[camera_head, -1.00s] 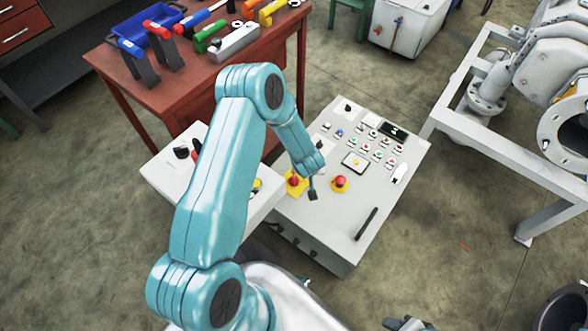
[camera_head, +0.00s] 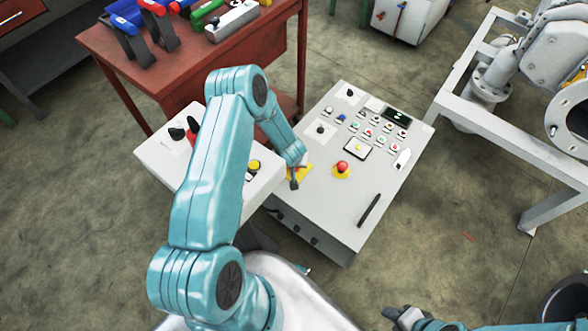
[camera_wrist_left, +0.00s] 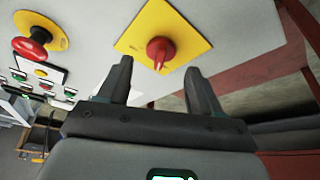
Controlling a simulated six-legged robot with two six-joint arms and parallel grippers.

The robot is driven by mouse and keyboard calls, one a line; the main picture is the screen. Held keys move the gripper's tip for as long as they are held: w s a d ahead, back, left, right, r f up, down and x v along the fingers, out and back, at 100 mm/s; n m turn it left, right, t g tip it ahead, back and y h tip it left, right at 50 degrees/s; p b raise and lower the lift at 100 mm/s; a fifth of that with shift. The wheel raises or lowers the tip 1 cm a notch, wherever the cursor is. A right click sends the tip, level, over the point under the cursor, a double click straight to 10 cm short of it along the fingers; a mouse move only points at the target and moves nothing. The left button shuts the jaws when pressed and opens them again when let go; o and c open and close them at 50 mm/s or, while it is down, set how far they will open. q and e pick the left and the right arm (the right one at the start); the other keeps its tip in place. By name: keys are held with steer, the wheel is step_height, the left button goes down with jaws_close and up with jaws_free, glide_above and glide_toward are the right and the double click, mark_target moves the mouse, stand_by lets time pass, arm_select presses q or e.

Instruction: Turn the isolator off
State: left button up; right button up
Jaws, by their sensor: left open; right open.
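The isolator is a red rotary knob on a yellow square plate. In the left wrist view the isolator (camera_wrist_left: 160,50) is just beyond my open fingertips, roughly centred between them. In the head view its yellow plate (camera_head: 305,171) shows on the grey console, and the knob is mostly hidden by my gripper. My left gripper (camera_head: 295,179) is over the plate; in the left wrist view it (camera_wrist_left: 158,78) is open and empty, with no clear contact. My right gripper (camera_head: 398,315) is open at the bottom edge, away from the console.
A red mushroom button on a yellow disc (camera_head: 342,168) is right of the isolator, with a black handle (camera_head: 369,210) below it. Small buttons fill the console top. A second panel (camera_head: 160,156) stands to the left. A red tool table (camera_head: 180,75) is behind.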

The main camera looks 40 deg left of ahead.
arm_select(q)
steer(key=b+x, duration=0.1)
steer(key=x, duration=0.2)
steer(key=shift+w+f, duration=0.1)
steer(key=shift+f, duration=0.1)
arm_select(e)
step_height(320, 180, down, 2)
steer(key=shift+f, duration=0.1)
arm_select(q)
steer(key=c, duration=1)
steer(key=shift+r+n+y+p, duration=0.25)
steer(key=shift+n+p, duration=0.2)
steer(key=shift+n, duration=0.35)
steer(key=shift+w+f+n+g+y, duration=0.1)
steer(key=shift+f+n+g+y, duration=0.25)
steer(key=shift+n, duration=0.35)
steer(key=shift+r, duration=0.15)
arm_select(e)
steer(key=shift+r, duration=0.65)
arm_select(q)
steer(key=o, duration=1)
